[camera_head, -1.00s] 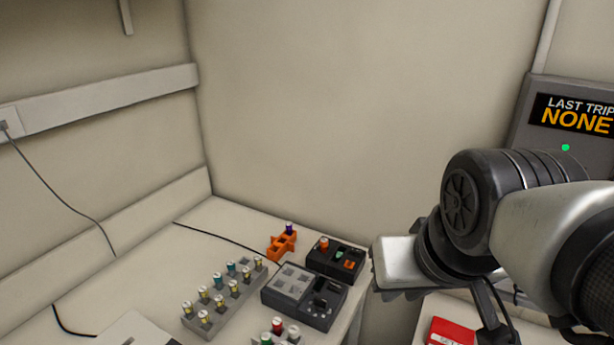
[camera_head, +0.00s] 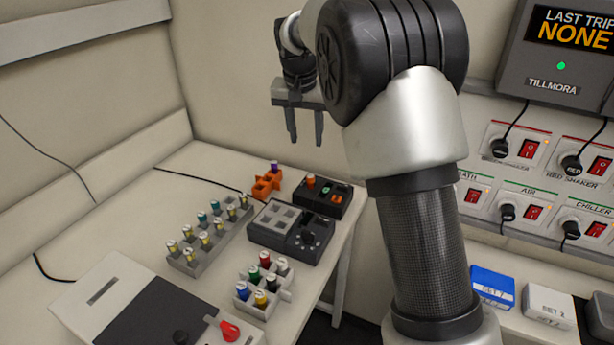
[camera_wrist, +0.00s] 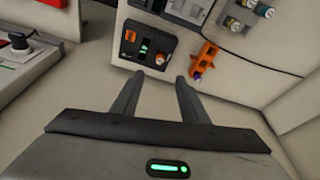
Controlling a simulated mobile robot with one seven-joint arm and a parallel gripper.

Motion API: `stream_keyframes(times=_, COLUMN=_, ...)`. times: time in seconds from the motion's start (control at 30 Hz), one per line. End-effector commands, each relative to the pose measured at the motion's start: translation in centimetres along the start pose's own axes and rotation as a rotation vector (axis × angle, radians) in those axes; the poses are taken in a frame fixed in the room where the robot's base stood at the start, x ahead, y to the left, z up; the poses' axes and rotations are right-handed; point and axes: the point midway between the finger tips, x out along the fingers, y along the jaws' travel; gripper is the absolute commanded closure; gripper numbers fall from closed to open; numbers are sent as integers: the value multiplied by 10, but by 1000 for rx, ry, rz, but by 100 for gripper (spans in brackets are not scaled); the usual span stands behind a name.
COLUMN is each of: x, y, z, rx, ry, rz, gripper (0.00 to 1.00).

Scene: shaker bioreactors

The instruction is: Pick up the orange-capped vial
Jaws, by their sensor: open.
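The orange-capped vial (camera_head: 311,181) stands upright in the left part of a small black device (camera_head: 338,206) near the far right corner of the bench. My gripper (camera_head: 306,140) is open and empty, fingers pointing down, raised above the bench's far end and over the device. In the wrist view my two fingers (camera_wrist: 157,98) are spread with nothing between them.
An orange rack (camera_head: 264,188) with a purple-capped vial stands left of the device. A grey block device (camera_head: 270,222), a long rack (camera_head: 190,262) of several vials and a smaller rack (camera_head: 284,300) stand nearer. A switch panel (camera_head: 535,150) is on the right wall.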

Motion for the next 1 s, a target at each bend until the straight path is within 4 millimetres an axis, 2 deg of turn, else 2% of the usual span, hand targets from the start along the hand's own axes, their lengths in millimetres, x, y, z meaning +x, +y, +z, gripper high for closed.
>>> stream_keyframes(times=0.17, x=25, y=-2, z=-1, rx=3, ry=-3, rz=5, gripper=60)
stream_keyframes(times=0.53, x=104, y=-1, z=-1, rx=3, ry=-3, rz=4, gripper=60)
stream_keyframes(times=0.67, x=119, y=-1, z=-1, rx=2, ry=-2, rz=3, gripper=60)
stream_keyframes(times=0.87, x=131, y=-1, z=-2, rx=2, ry=-2, rz=3, gripper=60)
stream_keyframes(times=1.0, x=153, y=-1, z=-3, rx=2, ry=-3, rz=4, gripper=60)
